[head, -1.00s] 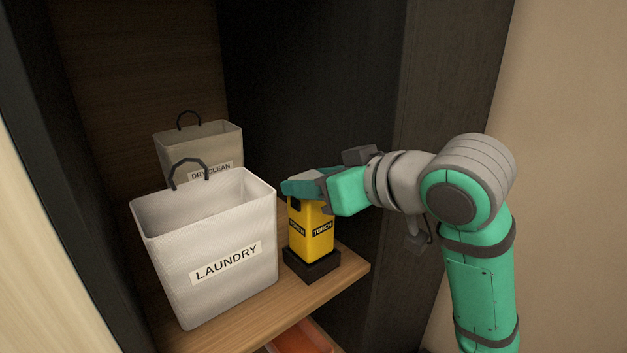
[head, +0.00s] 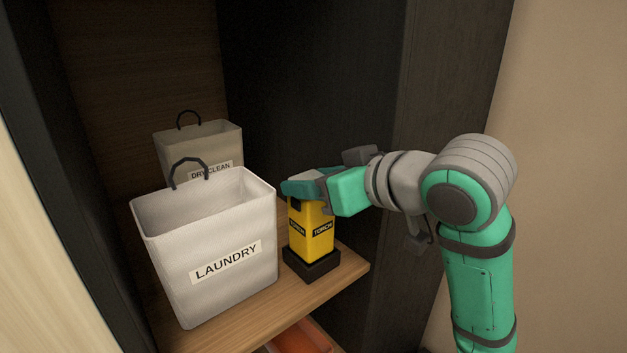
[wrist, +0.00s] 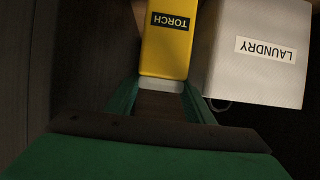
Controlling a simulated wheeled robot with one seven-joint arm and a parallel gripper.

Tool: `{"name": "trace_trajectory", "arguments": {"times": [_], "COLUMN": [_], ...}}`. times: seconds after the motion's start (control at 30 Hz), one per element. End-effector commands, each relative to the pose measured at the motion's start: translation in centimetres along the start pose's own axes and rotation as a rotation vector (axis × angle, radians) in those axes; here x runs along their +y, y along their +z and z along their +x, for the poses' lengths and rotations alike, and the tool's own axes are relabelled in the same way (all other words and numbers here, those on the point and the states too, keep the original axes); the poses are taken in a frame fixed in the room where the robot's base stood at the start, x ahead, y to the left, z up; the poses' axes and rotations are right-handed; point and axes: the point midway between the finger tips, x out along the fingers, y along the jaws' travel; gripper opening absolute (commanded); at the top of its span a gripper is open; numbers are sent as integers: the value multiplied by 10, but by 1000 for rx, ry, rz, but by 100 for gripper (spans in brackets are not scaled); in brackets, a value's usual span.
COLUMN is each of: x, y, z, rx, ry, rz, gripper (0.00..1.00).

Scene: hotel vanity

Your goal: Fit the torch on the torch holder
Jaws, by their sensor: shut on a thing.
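The torch (head: 312,230) is a yellow block with black TORCH labels. It stands upright at the black torch holder (head: 313,264) on the wooden shelf, its lower end meeting the holder; how deep it sits I cannot tell. My gripper (head: 303,188) is shut on the torch's top end, reaching in from the right. In the wrist view, the torch (wrist: 168,40) extends away from between my green fingers (wrist: 160,100), with its pale end close to them. The holder cannot be made out in the wrist view.
A white LAUNDRY bag (head: 205,240) stands close to the left of the torch, with a DRY CLEAN bag (head: 200,150) behind it. A dark cabinet wall (head: 360,120) rises behind and to the right. The shelf's front edge (head: 320,297) is near the holder. An orange item (head: 300,338) lies below.

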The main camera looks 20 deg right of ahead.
Motion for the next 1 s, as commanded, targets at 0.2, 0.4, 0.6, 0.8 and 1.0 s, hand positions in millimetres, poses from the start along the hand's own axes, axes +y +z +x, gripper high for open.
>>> {"name": "trace_trajectory", "arguments": {"times": [0.2,0.4,0.6,0.8,1.0], "x": [0,0,0,0,0], "y": [3,8,11,14,14], "z": [2,3,5,6,6], "rx": [1,1,1,1,1], "ry": [0,0,0,0,0], "rz": [0,1,0,-1,-1], "gripper": [4,4,4,4,4]}}
